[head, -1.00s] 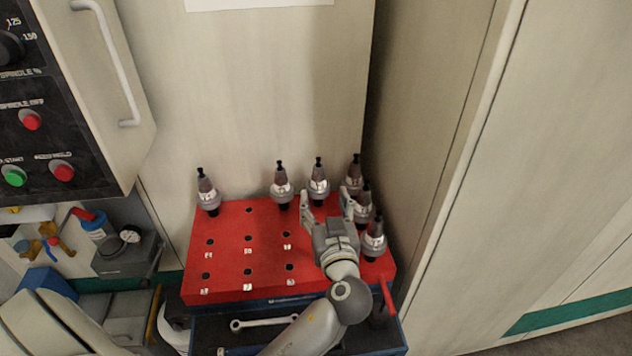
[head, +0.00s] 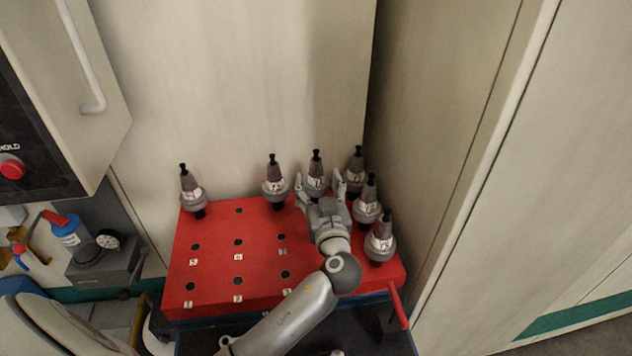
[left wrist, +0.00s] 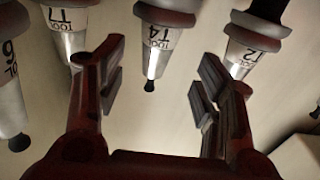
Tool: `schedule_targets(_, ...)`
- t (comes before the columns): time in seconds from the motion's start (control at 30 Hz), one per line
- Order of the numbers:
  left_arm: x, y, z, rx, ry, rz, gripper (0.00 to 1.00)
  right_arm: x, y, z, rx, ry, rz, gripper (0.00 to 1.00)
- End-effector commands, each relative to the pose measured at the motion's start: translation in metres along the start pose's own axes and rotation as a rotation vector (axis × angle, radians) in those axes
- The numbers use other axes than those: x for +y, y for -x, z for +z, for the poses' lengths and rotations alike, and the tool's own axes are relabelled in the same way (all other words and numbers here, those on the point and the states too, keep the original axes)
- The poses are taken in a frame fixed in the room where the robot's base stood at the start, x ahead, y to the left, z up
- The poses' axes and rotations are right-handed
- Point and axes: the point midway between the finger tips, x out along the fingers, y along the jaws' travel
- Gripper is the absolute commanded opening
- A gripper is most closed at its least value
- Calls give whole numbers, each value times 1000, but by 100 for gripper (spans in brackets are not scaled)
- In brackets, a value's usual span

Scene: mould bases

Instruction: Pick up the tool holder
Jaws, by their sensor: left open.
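Several grey cone-shaped tool holders with black tips stand upright on a red rack (head: 215,225). One tool holder (head: 316,168) at the back of the rack stands between the fingertips of my left gripper (head: 319,184) in the head view. My left gripper is open and not closed on anything. Whether the fingers touch T4 cannot be told. My right gripper is out of view.
Tool holders (head: 274,180) and (head: 191,188) stand to the left along the back row. Others (head: 355,168), (head: 367,200) and (head: 380,240) stand close on the right. A cabinet wall (head: 240,90) rises behind the rack. The rack's left front has empty numbered holes.

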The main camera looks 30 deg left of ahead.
Motion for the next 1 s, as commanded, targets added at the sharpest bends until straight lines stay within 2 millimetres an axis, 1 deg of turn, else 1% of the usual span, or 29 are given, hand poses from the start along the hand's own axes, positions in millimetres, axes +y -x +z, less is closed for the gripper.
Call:
schedule_targets(0.17, 1, -11, -1, -1, -1, 0, 61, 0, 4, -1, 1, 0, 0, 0)
schedule_targets(0.37, 4, -36, -1, 0, -3, -1, 61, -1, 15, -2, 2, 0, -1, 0)
schedule_targets(0.5, 4, -52, 1, 0, -2, 0, 61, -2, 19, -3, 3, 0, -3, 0)
schedule_targets(0.63, 4, -59, 2, -1, 0, 0, 61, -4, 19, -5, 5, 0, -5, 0)
schedule_targets(0.83, 4, -59, 3, -2, 1, 0, 61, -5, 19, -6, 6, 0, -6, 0)
schedule_targets(0.87, 4, -59, 3, -2, 0, 0, 58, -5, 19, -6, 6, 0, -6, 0)
schedule_targets(1.0, 4, -58, 3, -2, 0, 0, 40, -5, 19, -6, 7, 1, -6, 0)
